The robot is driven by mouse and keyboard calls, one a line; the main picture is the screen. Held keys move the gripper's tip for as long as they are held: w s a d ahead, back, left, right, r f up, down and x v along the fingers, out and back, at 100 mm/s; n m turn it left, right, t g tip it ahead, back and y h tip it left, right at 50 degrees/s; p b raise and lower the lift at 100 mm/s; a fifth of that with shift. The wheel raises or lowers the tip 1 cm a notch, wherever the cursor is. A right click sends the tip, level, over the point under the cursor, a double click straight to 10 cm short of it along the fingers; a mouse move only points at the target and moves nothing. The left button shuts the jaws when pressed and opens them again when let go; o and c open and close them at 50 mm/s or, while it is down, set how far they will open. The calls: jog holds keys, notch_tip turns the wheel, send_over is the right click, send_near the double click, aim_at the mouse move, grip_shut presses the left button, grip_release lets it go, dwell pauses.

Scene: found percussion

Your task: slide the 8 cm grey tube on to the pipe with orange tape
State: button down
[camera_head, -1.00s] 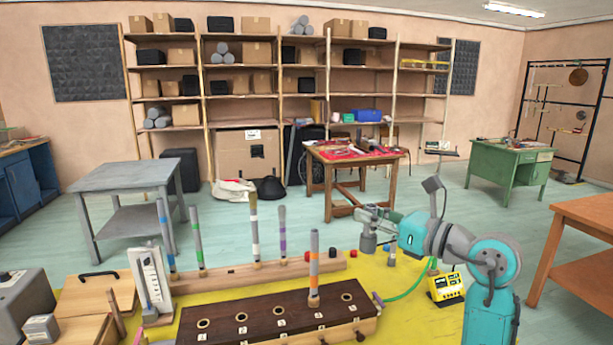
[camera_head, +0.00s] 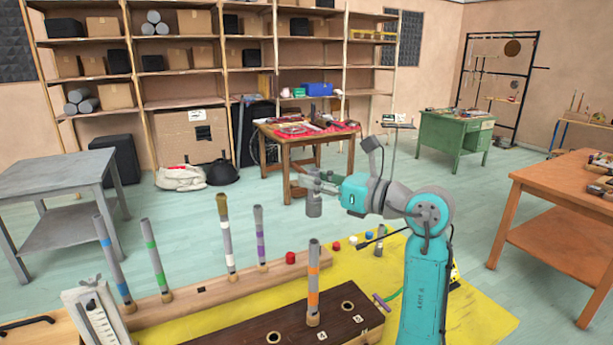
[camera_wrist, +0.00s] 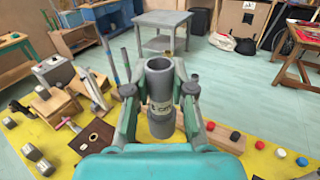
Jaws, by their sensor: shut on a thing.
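My gripper (camera_head: 312,184) is shut on a short grey tube (camera_head: 314,205). In the wrist view the tube (camera_wrist: 160,88) is upright between the fingers, its open top facing up and a pale, partly legible label on its side. The pipe with orange tape (camera_head: 313,282) stands upright in a dark wooden block (camera_head: 245,335). In the head view the held tube appears above the pipe top, with a gap between them; the depth between them is hard to tell. I cannot make out the orange-taped pipe in the wrist view.
Pipes with blue (camera_head: 112,262), green (camera_head: 155,258), white (camera_head: 227,238) and purple tape (camera_head: 260,237) stand in a long wooden rail (camera_head: 205,292) behind the block. Red, white and blue caps lie on the yellow mat (camera_head: 470,318). A brown table (camera_head: 560,195) stands at right.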

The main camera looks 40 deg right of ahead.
aim_at(315, 206)
jog(key=shift+s+f, duration=0.1)
jog(key=shift+f, duration=2.85)
jog(key=shift+f, duration=1.5)
jog(key=c, duration=0.9)
grip_release()
jog(key=shift+c, duration=0.2)
jog(key=v, duration=1.2)
jog(key=shift+f, duration=0.1)
